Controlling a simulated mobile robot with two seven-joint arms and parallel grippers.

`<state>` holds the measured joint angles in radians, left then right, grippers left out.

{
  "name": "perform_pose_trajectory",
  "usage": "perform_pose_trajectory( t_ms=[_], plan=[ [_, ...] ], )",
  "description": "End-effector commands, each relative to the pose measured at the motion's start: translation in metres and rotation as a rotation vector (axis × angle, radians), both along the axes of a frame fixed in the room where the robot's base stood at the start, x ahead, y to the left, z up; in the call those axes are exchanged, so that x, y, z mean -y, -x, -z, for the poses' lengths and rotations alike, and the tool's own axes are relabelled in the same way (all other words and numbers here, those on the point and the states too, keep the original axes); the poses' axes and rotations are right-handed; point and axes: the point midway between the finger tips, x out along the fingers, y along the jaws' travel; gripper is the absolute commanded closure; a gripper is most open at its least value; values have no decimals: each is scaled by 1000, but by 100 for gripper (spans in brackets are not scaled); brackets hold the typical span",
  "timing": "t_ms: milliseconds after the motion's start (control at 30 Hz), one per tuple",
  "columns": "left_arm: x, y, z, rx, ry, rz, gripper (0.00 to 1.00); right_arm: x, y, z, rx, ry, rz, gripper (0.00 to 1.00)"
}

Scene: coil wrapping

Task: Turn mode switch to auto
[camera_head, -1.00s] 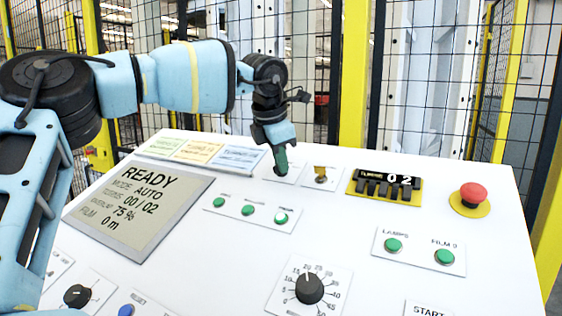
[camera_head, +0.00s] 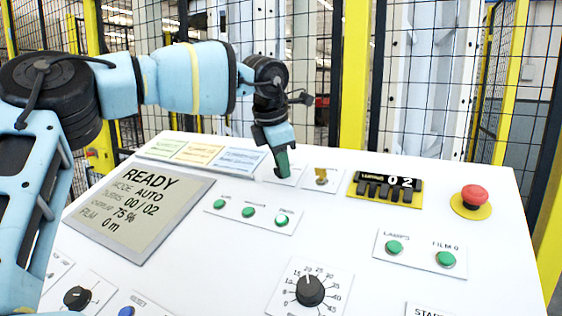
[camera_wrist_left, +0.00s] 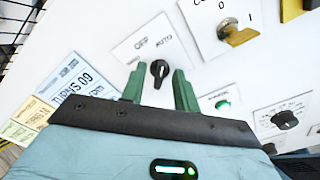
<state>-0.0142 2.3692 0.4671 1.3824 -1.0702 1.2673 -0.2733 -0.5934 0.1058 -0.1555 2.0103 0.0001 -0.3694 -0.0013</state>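The mode switch (camera_wrist_left: 158,73) is a small black knob on a white plate marked OFF and AUTO in the left wrist view. My left gripper (camera_wrist_left: 157,82) is open, with one green finger on each side of the knob and gaps between. In the head view my left gripper (camera_head: 282,174) points down at the switch plate (camera_head: 296,177) and hides the knob. The display (camera_head: 137,210) reads READY, MODE AUTO, 00/02, 75 % and 0 m. My right gripper is not in view.
A key switch (camera_head: 321,176) and a black counter (camera_head: 384,187) sit right of the gripper. A red emergency button (camera_head: 473,196), green lamps (camera_head: 248,212) and a dial (camera_head: 309,290) are on the same sloping white panel. Mesh fencing stands behind it.

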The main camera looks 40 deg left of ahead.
Motion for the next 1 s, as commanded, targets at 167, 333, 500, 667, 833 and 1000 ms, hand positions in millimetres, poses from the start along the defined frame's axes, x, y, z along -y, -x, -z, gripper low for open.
perform_pose_trajectory(
  t_ms=[167, 333, 500, 667, 833, 1000],
  plan=[
    [0, 0, -1, -1, 0, -1, 69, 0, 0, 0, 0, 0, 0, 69],
    [3, 6, -17, 3, -1, 0, 69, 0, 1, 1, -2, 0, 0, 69],
    [6, 16, -42, 3, 0, -1, 69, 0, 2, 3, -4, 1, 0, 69],
    [9, 24, -62, 2, -1, 0, 69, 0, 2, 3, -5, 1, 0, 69],
    [11, 28, -71, 1, 0, 0, 69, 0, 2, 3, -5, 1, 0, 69],
    [11, 29, -72, 0, 0, 0, 69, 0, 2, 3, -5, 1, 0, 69]
  ],
)
